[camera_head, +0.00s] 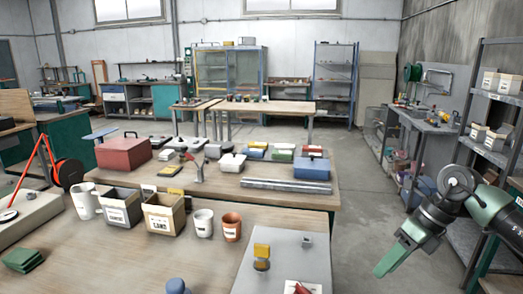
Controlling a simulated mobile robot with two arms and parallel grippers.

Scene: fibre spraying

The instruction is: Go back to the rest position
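My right gripper (392,260) is at the lower right, on an arm that comes in from the right edge. Its green fingers point down and to the left, over the open floor to the right of the near bench. It is apart from the benches and nothing shows held in it. I cannot tell whether the fingers are open or shut. My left gripper does not show in this view.
The near wooden bench (115,262) carries two labelled boxes (163,214), cups (203,222) and a grey panel (300,262). Behind it are a red toolbox (124,153) and a blue box (312,170). A metal shelf (483,150) stands near my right arm. The floor (365,190) between is clear.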

